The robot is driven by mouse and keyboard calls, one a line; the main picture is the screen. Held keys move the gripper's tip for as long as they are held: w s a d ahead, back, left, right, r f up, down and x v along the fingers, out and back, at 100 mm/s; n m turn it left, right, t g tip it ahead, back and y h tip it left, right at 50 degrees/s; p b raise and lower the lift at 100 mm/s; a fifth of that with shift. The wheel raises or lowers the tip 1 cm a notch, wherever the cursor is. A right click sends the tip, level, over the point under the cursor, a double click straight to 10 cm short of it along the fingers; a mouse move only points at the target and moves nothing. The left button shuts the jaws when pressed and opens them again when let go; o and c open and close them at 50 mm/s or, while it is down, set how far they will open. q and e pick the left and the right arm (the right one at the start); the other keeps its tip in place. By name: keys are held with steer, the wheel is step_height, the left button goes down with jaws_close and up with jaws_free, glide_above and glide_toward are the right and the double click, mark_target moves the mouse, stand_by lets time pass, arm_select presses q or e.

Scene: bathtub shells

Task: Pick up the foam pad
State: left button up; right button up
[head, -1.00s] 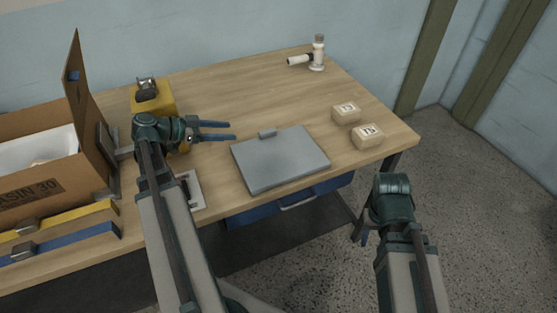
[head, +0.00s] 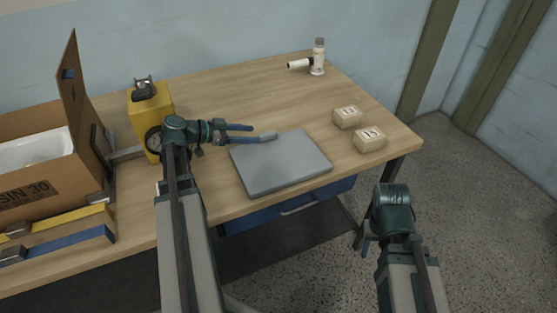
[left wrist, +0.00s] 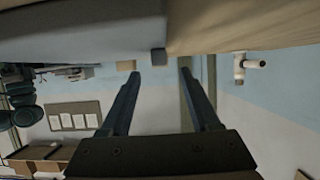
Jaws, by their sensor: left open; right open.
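A flat grey slab, seemingly the foam pad (head: 282,164), lies on the table near its front edge. A small grey block (head: 267,135) sits at its back edge; I cannot tell whether it is attached. My left gripper (head: 256,134) is open, its fingers pointing right at the block from the left, low by the slab's back left corner. In the left wrist view, the slab's underside or side (left wrist: 80,35) fills the top left, and the block (left wrist: 158,56) shows ahead between the fingertips. My right gripper (head: 364,242) hangs off the table's front right, its fingers mostly hidden.
Two small tan boxes (head: 347,117) (head: 369,139) stand right of the slab. A yellow device (head: 150,117) stands behind my left arm. An open carton (head: 45,180) is at the left. The table's middle back is clear.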

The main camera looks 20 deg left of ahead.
mark_target(263, 135)
arm_select(q)
steer(key=b+x, duration=0.1)
steer(key=x, duration=0.3)
steer(key=shift+w+d+f+b, duration=0.15)
steer(key=shift+f+b, duration=0.1)
steer(key=shift+b, duration=0.15)
steer(key=shift+w+d+f, duration=0.1)
steer(key=shift+w+d, duration=0.2)
steer(key=shift+w, duration=0.05)
steer(key=shift+c, duration=0.3)
jaws_close()
